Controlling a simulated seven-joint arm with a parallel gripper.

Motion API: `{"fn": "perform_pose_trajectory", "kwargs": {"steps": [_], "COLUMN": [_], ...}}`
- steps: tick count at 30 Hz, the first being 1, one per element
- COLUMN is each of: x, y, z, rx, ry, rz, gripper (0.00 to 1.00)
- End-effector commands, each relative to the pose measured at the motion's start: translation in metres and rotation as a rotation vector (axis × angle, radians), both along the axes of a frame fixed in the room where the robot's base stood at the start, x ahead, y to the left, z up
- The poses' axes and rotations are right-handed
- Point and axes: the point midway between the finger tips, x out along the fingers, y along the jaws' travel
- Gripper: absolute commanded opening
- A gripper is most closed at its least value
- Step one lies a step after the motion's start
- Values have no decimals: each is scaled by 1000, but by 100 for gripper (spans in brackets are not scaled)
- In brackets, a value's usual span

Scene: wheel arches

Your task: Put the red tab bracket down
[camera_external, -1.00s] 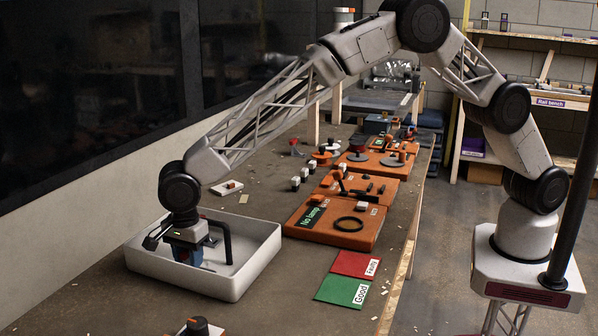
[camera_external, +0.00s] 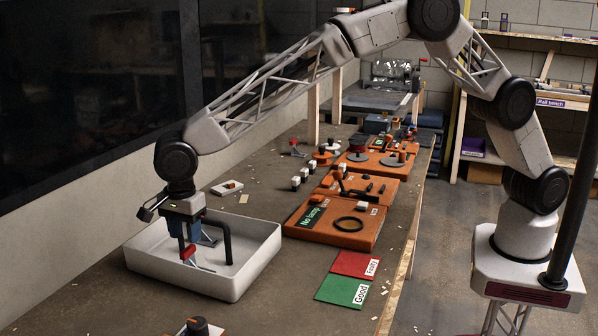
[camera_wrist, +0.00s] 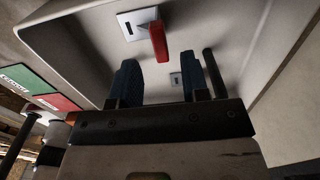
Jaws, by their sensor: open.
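The red tab bracket (camera_external: 187,252) rests in the white tray (camera_external: 262,262), just below my gripper (camera_external: 195,238). In the wrist view its red tab (camera_wrist: 159,42) stands up from a pale plate (camera_wrist: 133,27) with a dark slot. My gripper (camera_wrist: 160,70) is open, with its two blue fingers apart. The red tab lies beyond the fingertips in that view, and no contact with it shows. Part of the bracket's base is hard to make out in the external view.
Red (camera_external: 350,264) and green (camera_external: 340,290) mats lie right of the tray. Orange boards (camera_external: 300,233) stand beyond.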

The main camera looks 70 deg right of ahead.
Motion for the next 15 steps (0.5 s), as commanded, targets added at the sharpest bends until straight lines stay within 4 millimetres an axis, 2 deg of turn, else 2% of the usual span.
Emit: {"fn": "perform_pose_trajectory", "kwargs": {"steps": [1, 6, 15], "x": [0, 0, 0], "y": [0, 0, 0], "z": [10, 33, 54], "rx": [1, 1, 0], "ry": [-1, -1, 0], "rz": [0, 0, 0], "gripper": [42, 42, 42]}}
